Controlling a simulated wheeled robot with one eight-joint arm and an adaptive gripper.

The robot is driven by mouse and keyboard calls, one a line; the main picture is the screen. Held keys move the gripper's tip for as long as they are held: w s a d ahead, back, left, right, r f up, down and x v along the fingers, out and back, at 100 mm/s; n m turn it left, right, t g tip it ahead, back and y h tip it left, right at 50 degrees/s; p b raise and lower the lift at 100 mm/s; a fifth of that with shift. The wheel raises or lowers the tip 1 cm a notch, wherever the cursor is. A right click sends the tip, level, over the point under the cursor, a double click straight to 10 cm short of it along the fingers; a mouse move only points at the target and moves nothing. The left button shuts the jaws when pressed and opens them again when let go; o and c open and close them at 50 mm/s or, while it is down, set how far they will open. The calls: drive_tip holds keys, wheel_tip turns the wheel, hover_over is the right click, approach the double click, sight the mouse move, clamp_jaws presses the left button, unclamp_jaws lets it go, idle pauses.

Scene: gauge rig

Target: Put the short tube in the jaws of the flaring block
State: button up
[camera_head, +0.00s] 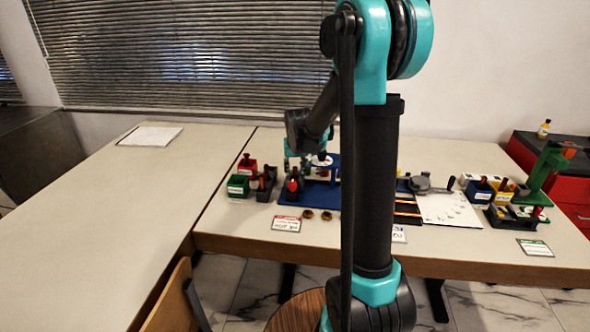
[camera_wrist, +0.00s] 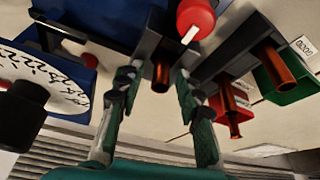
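My gripper (camera_wrist: 156,76) is open in the wrist view, its two fingers spread on either side of a copper tube (camera_wrist: 162,70) that protrudes from a dark block. Contact between the fingers and this tube is not visible. Two more copper tubes (camera_wrist: 232,118) (camera_wrist: 274,66) protrude from dark holders to the right. I cannot tell for certain which tube is the short one. In the head view my gripper (camera_head: 297,165) is small and partly hidden, over the blue base plate (camera_head: 324,195). I cannot identify the flaring block's jaws with certainty.
A red-ended tool (camera_wrist: 196,18) is close beside the fingers; a white marked dial (camera_wrist: 45,88) is to their left. A green bin (camera_head: 238,187) and red bin (camera_head: 246,169) stand left of the blue plate. Brass rings (camera_head: 317,214) lie in front. The left table is mostly clear.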

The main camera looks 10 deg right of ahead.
drive_tip(key=shift+r, duration=0.1)
drive_tip(key=v, duration=1.2)
drive_tip(key=s+d+f, duration=0.2)
drive_tip(key=s+f, duration=0.5)
drive_tip(key=s, duration=0.6)
drive_tip(key=s+d+f, duration=0.2)
drive_tip(key=s+f, duration=0.6)
drive_tip(key=s, duration=0.5)
drive_tip(key=shift+f+n, duration=0.15)
drive_tip(key=shift+n, duration=0.15)
drive_tip(key=shift+o, duration=0.3)
drive_tip(key=shift+d, duration=0.1)
